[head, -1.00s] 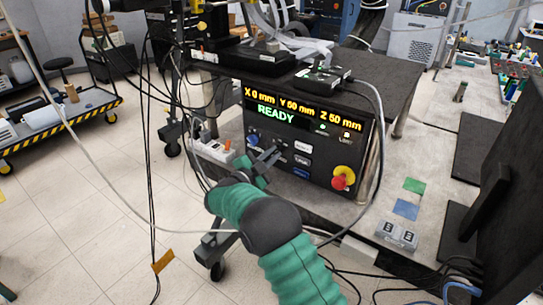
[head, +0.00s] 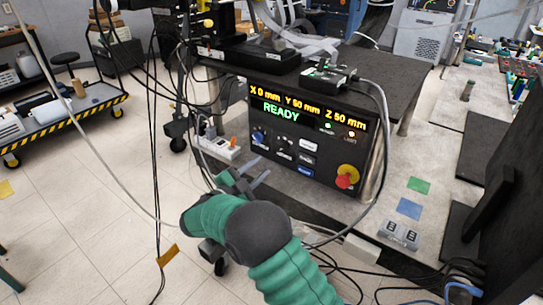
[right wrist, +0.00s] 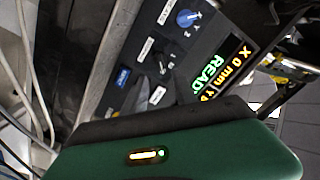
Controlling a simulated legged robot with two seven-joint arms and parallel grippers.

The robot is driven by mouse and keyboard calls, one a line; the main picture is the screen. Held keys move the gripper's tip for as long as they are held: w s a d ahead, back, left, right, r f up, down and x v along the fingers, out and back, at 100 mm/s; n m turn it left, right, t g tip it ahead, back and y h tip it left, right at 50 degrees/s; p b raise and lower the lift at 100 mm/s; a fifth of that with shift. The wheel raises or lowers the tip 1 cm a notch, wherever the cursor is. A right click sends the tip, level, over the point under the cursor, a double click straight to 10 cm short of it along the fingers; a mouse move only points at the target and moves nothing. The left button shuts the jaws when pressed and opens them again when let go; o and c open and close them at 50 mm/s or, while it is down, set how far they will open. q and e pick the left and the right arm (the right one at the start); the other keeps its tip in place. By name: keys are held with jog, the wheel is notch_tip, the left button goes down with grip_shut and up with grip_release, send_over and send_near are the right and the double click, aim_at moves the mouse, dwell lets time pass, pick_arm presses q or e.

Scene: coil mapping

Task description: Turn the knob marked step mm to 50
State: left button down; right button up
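The control panel (head: 300,178) is a dark box front with a display (head: 300,110) reading X 0 mm, Y 50 mm, Z 50 mm and READY. A blue knob (head: 257,138) sits at its upper left, with small dark knobs (head: 284,142) to its right. The right wrist view shows the blue knob (right wrist: 186,18) and a dark knob (right wrist: 163,67), tilted; I cannot read which is marked step mm. My right gripper (head: 257,172) is in front of the panel's lower left, fingers apart and empty, seemingly clear of the knobs. My left gripper is out of view.
A red and yellow emergency stop (head: 346,177) is at the panel's lower right. Labelled buttons (head: 306,158) sit mid-panel. A cable (head: 383,150) hangs along the right side. A power strip (head: 218,147) lies left of the panel. Cables also cross the floor.

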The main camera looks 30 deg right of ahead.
jog(key=v, duration=0.7)
jog(key=shift+w, duration=0.1)
